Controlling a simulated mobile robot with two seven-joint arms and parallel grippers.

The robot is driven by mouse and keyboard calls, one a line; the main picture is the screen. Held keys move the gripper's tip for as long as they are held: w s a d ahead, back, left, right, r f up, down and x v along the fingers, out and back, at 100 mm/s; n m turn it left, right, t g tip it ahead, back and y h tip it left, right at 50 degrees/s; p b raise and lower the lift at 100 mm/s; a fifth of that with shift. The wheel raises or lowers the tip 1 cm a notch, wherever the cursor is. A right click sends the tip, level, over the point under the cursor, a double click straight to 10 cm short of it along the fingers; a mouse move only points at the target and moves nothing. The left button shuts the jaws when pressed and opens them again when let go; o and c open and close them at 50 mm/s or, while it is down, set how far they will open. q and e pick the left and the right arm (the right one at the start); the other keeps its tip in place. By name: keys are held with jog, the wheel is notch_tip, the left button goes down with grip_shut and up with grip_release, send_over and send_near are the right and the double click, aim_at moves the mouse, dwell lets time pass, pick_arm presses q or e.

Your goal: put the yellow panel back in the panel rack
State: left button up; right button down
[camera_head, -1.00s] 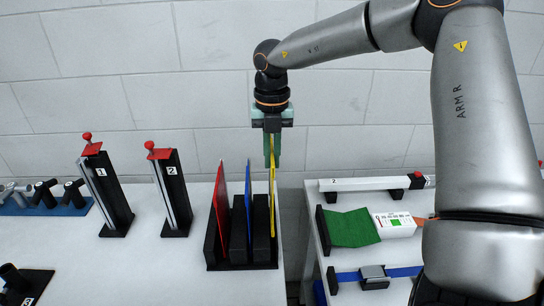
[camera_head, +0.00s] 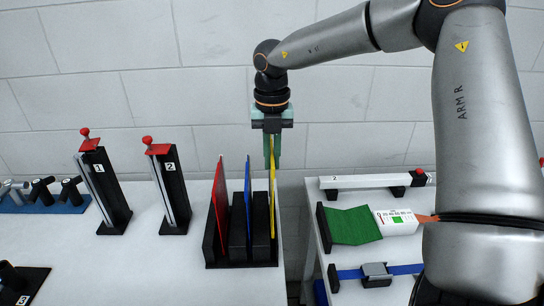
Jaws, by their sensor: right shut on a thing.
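The yellow panel (camera_head: 272,180) stands upright, seen nearly edge-on, at the right end of the black panel rack (camera_head: 239,264). Its lower part is down at the rack's rightmost place; whether it rests on the bottom is hidden. My right gripper (camera_head: 272,158), with green fingers, is above the rack and shut on the upper part of the yellow panel. A red panel (camera_head: 219,205) stands in the rack's left place and a blue panel (camera_head: 248,190) in the middle. My left gripper is not in view.
Two black stands with red tops, marked 1 (camera_head: 104,190) and 2 (camera_head: 169,190), are left of the rack. A wall is behind.

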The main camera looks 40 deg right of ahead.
notch_tip(320, 180, down, 6)
jog(key=b, duration=0.5)
jog(key=c, duration=0.9)
grip_release()
notch_tip(320, 180, up, 12)
jog(key=shift+r, duration=0.25)
dwell(0.4)
